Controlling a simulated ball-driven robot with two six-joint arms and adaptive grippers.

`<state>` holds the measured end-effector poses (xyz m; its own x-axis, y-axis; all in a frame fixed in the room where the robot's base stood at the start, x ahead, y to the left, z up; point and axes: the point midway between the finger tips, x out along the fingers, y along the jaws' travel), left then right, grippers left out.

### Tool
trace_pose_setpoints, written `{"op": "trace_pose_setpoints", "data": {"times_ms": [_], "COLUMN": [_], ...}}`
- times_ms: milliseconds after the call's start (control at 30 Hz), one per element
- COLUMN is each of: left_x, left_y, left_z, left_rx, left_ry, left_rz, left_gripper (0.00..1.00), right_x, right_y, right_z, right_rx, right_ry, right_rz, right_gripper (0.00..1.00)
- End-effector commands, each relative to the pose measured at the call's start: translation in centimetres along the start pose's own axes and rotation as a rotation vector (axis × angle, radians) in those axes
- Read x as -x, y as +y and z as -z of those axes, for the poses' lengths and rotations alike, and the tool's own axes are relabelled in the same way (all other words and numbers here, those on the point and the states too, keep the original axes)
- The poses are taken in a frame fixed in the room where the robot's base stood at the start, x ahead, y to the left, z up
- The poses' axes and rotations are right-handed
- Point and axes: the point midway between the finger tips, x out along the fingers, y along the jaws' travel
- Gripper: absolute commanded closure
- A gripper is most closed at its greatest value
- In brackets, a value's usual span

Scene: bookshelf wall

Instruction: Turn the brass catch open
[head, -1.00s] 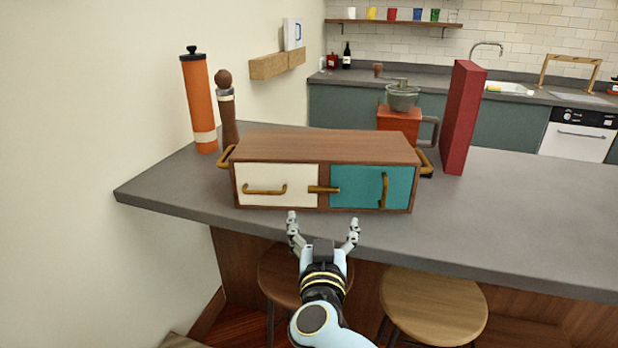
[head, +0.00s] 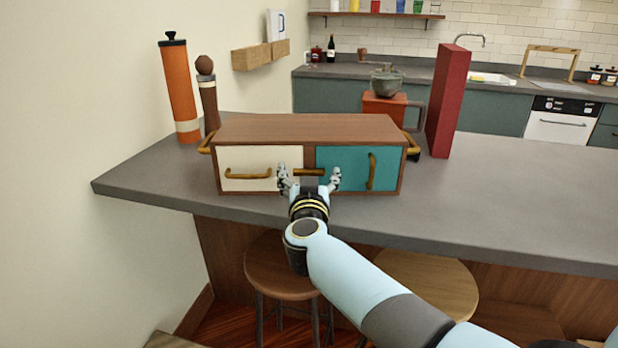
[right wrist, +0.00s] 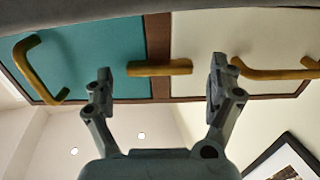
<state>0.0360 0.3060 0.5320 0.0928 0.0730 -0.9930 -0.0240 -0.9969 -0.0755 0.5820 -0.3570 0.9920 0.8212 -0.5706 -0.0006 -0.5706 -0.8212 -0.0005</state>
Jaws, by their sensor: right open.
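The brass catch (head: 308,172) is a short bar lying level across the wooden divider of the small wooden cabinet (head: 308,128). It spans from the cream door (head: 245,181) to the teal door (head: 352,156); both doors are shut. My right gripper (head: 309,178) is open in front of the cabinet, one finger on each side of the catch. In the right wrist view the catch (right wrist: 160,68) lies between the open fingertips (right wrist: 158,88), with gaps at both ends. I cannot tell how far the fingertips are from the cabinet's front. My left gripper is not in view.
The cabinet stands on a grey counter (head: 480,205). An orange cylinder (head: 178,95) and a pepper mill (head: 208,98) stand behind left; a coffee grinder (head: 385,105) and a red upright block (head: 447,100) stand behind right. Stools (head: 283,268) stand below the front edge.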

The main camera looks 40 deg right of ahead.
Motion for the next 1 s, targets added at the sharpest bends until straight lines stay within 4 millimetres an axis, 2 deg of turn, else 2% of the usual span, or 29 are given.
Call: {"op": "trace_pose_setpoints", "data": {"times_ms": [67, 500, 767, 1000], "left_x": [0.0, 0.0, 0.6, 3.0], "left_y": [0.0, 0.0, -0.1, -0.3], "left_z": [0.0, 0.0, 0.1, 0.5], "left_rx": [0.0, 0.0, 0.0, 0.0], "left_ry": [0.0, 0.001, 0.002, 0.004], "left_rz": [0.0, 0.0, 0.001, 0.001], "left_gripper": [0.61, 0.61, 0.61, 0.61], "right_x": [0.0, 0.1, 0.1, 0.1], "right_y": [0.0, 0.0, 0.0, -0.1], "right_z": [0.0, 0.0, 0.2, 0.4], "right_rx": [0.0, 0.001, 0.023, 0.135], "right_ry": [0.0, 0.0, 0.0, -0.002], "right_rz": [0.0, 0.0, 0.0, 0.001], "right_gripper": [0.1, 0.66, 0.68, 0.68]}}
